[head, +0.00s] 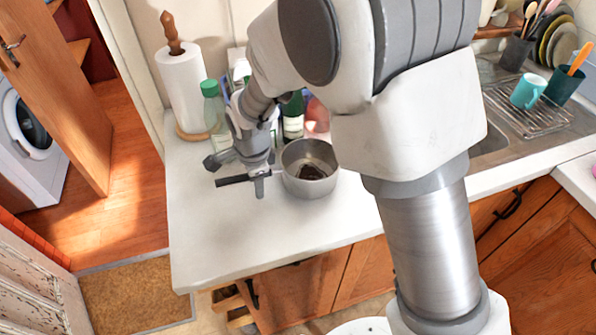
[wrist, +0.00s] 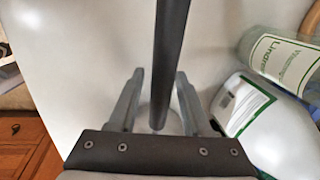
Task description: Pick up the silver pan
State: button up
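The silver pan (head: 310,168) stands upright on the white counter, its dark handle (head: 231,181) pointing left. Something dark shows on its inside bottom; I cannot tell what. My gripper (head: 259,183) is at the handle, just left of the pan's body. In the wrist view the dark handle (wrist: 170,50) runs lengthwise between my two fingers (wrist: 159,78). The fingers are apart, with a gap visible on each side of the handle. The pan's body is not clearly seen in the wrist view.
A paper towel roll (head: 184,88), a green-capped bottle (head: 213,108) and a dark green bottle (head: 293,118) stand behind the pan. Bottles also show close at right in the wrist view (wrist: 270,115). The counter (head: 215,230) is clear in front. A dish rack (head: 540,112) is at right.

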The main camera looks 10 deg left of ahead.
grip_shut()
dwell(1.2)
